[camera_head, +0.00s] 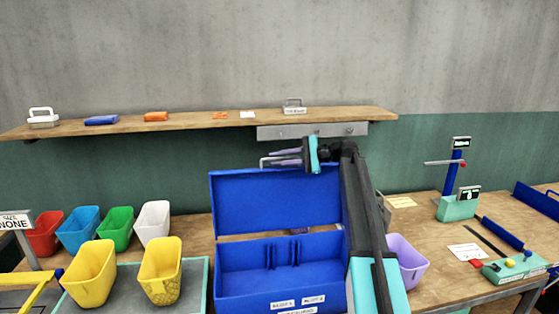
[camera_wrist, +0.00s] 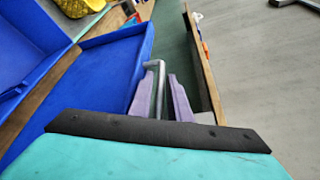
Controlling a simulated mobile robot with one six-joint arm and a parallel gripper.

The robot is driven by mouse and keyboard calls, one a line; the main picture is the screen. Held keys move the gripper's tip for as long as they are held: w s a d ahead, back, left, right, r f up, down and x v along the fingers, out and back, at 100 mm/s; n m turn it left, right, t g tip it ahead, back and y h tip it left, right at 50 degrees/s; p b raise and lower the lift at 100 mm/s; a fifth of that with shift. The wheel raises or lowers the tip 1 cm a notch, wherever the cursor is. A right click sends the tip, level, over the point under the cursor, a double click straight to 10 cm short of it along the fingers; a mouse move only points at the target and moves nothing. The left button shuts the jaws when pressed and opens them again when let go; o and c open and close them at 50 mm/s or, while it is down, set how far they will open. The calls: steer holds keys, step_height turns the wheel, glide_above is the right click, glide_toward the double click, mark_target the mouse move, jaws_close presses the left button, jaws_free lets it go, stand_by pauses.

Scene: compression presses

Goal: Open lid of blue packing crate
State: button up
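The blue packing crate (camera_head: 227,287) stands on the workbench in the head view, with dividers visible inside. Its blue lid (camera_head: 275,200) is raised and stands roughly upright at the back; the lid also shows in the wrist view (camera_wrist: 112,65). A grey metal handle (camera_head: 264,162) is at the lid's top edge. My gripper (camera_head: 283,157) is at this edge, its purple fingers apart on either side of the handle. In the wrist view the handle bar (camera_wrist: 160,85) lies between the fingertips (camera_wrist: 160,80), with a gap seen beside it. My arm covers the crate's right side.
Yellow bins (camera_head: 90,275) stand left of the crate, with several coloured bins behind them. A lilac bin (camera_head: 408,262) is close on the right, beside my arm. A wooden shelf (camera_head: 200,120) runs along the wall just above the lid.

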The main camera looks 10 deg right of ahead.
steer(key=b+v, duration=0.4)
steer(key=v, duration=1)
stand_by(0.4)
